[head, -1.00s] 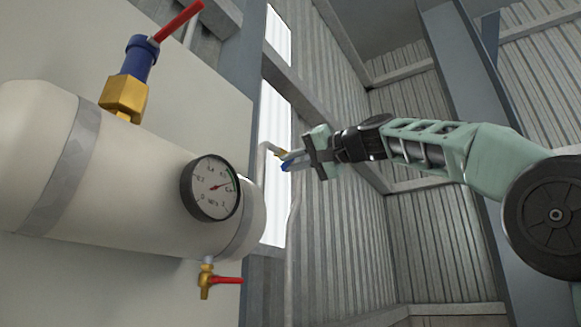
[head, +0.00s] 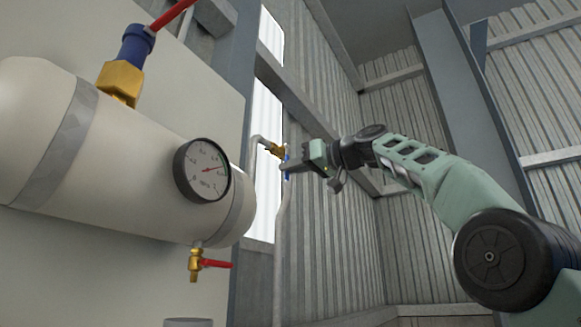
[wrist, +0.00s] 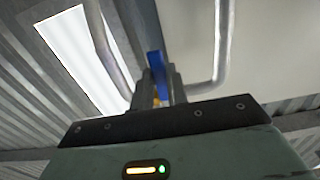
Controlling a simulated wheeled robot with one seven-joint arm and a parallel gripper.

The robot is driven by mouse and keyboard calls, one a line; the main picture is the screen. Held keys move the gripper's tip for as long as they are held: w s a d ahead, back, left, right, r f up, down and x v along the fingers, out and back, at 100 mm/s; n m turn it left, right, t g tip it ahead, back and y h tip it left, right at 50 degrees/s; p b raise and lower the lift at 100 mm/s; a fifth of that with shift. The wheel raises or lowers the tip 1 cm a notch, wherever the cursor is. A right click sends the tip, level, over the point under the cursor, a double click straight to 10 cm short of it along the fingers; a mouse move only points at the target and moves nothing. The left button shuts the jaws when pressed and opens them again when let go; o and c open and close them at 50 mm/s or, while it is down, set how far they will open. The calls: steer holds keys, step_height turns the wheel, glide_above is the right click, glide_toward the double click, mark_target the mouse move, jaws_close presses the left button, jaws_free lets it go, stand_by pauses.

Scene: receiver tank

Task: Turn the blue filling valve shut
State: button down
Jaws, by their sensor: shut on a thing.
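The filling valve has a brass body (head: 276,150) on the pale pipe to the right of the tank, with a blue lever (head: 287,174). In the head view the lever stands about upright, partly covered by my gripper (head: 290,165). My gripper is shut on the blue lever. In the wrist view the blue lever (wrist: 156,66) sticks out from between the fingers of my gripper (wrist: 161,84). A little brass (wrist: 156,97) shows there; the rest of the valve is hidden.
A cream tank (head: 120,165) with a pressure gauge (head: 202,170) fills the left. A small brass drain valve (head: 195,264) with a red lever hangs below. A corrugated wall is behind my gripper.

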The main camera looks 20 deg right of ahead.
steer(key=shift+w+d+f, duration=0.1)
steer(key=shift+d, duration=0.05)
stand_by(0.4)
steer(key=c, duration=1.4)
jaws_free()
steer(key=b+v, duration=0.5)
steer(key=v, duration=1.2)
steer(key=shift+s+d, duration=0.1)
steer(key=shift+s, duration=0.1)
